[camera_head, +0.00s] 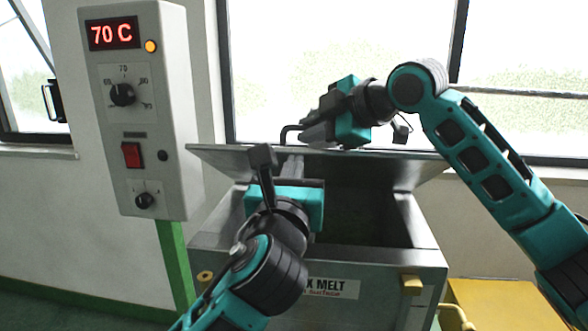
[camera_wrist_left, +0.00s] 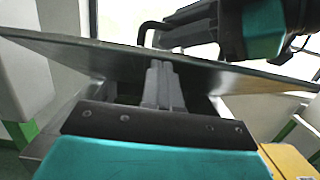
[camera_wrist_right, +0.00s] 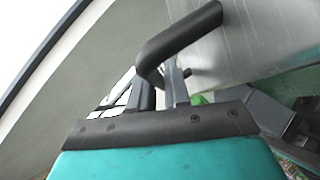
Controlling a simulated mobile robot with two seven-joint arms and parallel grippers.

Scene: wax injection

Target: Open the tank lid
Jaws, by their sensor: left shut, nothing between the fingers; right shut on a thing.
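The grey metal tank lid (camera_head: 412,168) is raised at a tilt above the wax tank (camera_head: 425,235), and the dark inside of the tank shows below it. The lid's black bent handle (camera_head: 287,130) sticks up at its top edge. My right gripper (camera_head: 308,134) is shut on this handle, which also shows in the right wrist view (camera_wrist_right: 180,45). My left gripper (camera_head: 292,168) is shut and empty, over the tank opening in front of the lid's lower face. In the left wrist view its fingers (camera_wrist_left: 163,85) overlap the lid (camera_wrist_left: 90,58); I cannot tell whether they touch it.
A control box (camera_head: 125,190) on a green post (camera_head: 174,262) stands left of the tank, its display reading 70 C. A yellow block (camera_head: 495,300) is at the lower right. Windows and a wall are behind the tank.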

